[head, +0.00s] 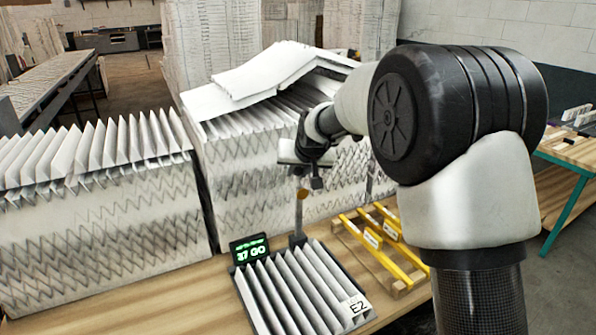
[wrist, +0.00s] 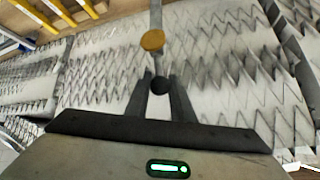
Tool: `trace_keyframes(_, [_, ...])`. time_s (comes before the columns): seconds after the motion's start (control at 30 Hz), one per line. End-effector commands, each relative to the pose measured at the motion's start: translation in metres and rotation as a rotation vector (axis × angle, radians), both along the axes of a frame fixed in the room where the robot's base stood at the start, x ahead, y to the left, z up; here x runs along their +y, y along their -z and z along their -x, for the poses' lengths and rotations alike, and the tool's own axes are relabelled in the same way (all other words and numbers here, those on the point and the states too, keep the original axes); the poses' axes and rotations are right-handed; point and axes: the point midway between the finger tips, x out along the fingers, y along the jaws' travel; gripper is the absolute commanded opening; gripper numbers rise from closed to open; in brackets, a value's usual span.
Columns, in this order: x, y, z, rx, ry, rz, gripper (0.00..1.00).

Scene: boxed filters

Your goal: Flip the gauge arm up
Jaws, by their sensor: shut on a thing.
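The gauge arm (head: 299,215) is a thin grey bar that stands about upright at the back edge of the filter panel marked E2. An orange-yellow disc (head: 302,194) sits near its upper end and shows large in the wrist view (wrist: 152,40). The arm ends in a dark round knob (wrist: 160,86). My gripper (wrist: 161,80) is shut on this knob, with one finger on each side. In the head view my gripper (head: 304,183) is at the top of the arm, and the knob is hidden there.
A small display with green text (head: 250,248) stands left of the gauge arm. The pleated filter panel (head: 300,290) lies in front. Yellow rails (head: 377,248) on a wooden pallet are to the right. Large pleated filter boxes (head: 245,165) stand close behind my gripper.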

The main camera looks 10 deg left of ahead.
Motion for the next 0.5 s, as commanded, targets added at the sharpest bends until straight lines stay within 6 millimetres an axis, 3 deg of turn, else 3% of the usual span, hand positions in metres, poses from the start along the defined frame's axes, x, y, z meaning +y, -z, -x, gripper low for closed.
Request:
trace_keyframes(0.07, [0.0025, 0.0019, 0.0013, 0.003, -0.003, -0.001, 0.0])
trace_keyframes(0.1, [0.0025, 0.002, 0.0014, 0.003, -0.003, -0.001, 0.23])
trace_keyframes(0.2, [0.002, 0.0021, 0.0013, 0.004, -0.003, -0.001, 0.4])
trace_keyframes(0.5, [0.0006, 0.0005, 0.0011, 0.002, -0.002, 0.0, 0.4])
